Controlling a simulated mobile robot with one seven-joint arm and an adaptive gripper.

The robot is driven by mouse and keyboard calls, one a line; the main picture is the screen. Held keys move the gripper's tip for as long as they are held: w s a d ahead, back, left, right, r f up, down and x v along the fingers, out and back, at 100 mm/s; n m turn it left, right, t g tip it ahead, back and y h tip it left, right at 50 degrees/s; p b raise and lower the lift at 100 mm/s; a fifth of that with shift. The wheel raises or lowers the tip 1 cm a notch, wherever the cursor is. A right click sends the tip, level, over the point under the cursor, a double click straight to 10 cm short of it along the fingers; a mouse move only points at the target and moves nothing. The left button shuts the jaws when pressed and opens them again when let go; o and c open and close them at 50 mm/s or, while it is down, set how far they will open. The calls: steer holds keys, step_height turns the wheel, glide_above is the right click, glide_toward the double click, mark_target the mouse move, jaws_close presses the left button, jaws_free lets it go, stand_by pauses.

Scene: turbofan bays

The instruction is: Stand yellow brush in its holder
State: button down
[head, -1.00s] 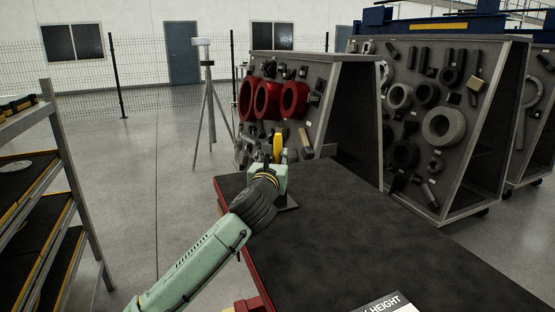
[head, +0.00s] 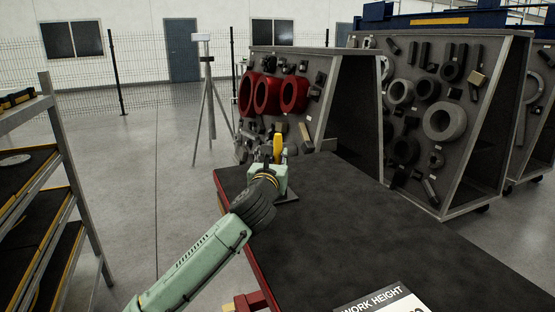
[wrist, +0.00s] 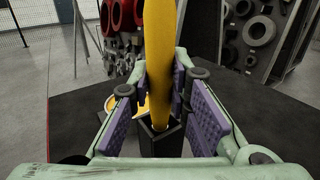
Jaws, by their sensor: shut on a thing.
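The yellow brush (wrist: 160,55) stands roughly upright between the purple-padded fingers of my gripper (wrist: 162,95) in the wrist view. My gripper is shut on it. A dark, square, open-topped holder (wrist: 160,144) is directly below, and the brush's lower end shows at its opening. I cannot tell how deep it sits. In the head view the brush (head: 278,146) rises above my gripper (head: 279,165) near the far left corner of the table. My gripper hides most of the holder there.
The dark table top (head: 350,225) is mostly clear, with a white "WORK HEIGHT" label (head: 385,301) at its front. Behind stands a pegboard with red rings (head: 267,94). A yellow item (wrist: 112,103) lies left of the holder. A shelf rack (head: 60,140) is at left.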

steer(key=shift+f, duration=0.25)
steer(key=c, duration=1.4)
jaws_free()
steer(key=shift+c, duration=0.2)
steer(key=shift+s, duration=0.15)
steer(key=s+a, duration=0.2)
steer(key=s, duration=0.9)
steer(key=shift+s+a, duration=0.2)
steer(key=shift+s, duration=0.1)
